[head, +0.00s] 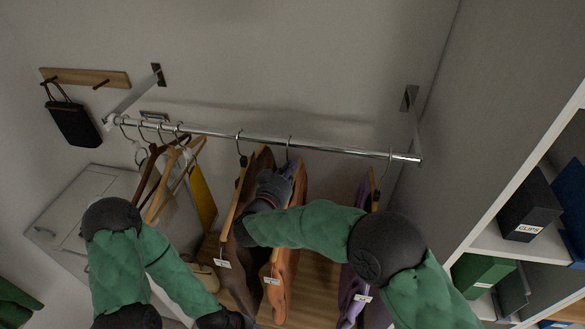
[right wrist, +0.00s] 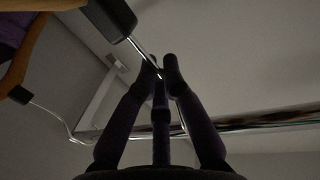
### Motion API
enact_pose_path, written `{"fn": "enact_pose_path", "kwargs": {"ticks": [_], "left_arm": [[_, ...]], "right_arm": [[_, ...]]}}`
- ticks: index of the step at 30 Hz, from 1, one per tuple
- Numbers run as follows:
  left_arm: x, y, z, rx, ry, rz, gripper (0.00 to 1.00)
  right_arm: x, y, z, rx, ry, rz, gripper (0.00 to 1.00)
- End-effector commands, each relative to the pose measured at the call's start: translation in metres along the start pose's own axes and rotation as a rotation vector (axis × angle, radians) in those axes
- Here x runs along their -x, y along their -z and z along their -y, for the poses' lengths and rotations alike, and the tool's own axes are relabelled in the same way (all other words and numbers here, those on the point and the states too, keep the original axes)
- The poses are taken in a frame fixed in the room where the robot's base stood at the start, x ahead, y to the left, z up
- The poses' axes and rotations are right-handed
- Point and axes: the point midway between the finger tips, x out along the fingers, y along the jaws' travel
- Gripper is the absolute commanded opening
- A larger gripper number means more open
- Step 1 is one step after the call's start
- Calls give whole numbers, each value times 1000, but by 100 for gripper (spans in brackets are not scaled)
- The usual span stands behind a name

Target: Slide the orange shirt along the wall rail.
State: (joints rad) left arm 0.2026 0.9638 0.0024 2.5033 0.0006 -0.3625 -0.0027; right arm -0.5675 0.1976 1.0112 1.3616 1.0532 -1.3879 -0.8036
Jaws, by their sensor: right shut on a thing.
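The orange shirt (head: 283,285) hangs with a white tag from the wall rail (head: 330,149), between a brown garment and a purple one. Its hook (head: 289,150) sits over the rail. My right gripper (head: 276,184) is at the top of the shirt, just below the rail, and hides part of its hanger. In the right wrist view, the fingertips (right wrist: 162,72) are closed around a thin metal hook wire, below the rail (right wrist: 270,122). My left arm shows at the lower left, but its gripper is out of view.
A brown garment (head: 250,205) hangs close on the left, with several hangers (head: 165,170) beyond. A purple garment (head: 355,285) hangs near the right end. The rail between orange and purple is clear. Shelving with boxes (head: 530,205) stands right.

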Motion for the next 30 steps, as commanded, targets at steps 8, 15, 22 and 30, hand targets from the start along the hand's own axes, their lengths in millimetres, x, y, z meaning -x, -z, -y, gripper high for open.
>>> {"fn": "enact_pose_path", "kwargs": {"ticks": [8,15,22,30], "left_arm": [[1,0,0,0,0,0,40],[1,0,0,0,0,0,40],[1,0,0,0,0,0,40],[1,0,0,0,0,0,40]], "right_arm": [[0,0,0,1,1,0,0],[0,0,0,0,1,0,36],[1,0,0,0,1,0,36],[30,0,2,1,5,-1,36]]}}
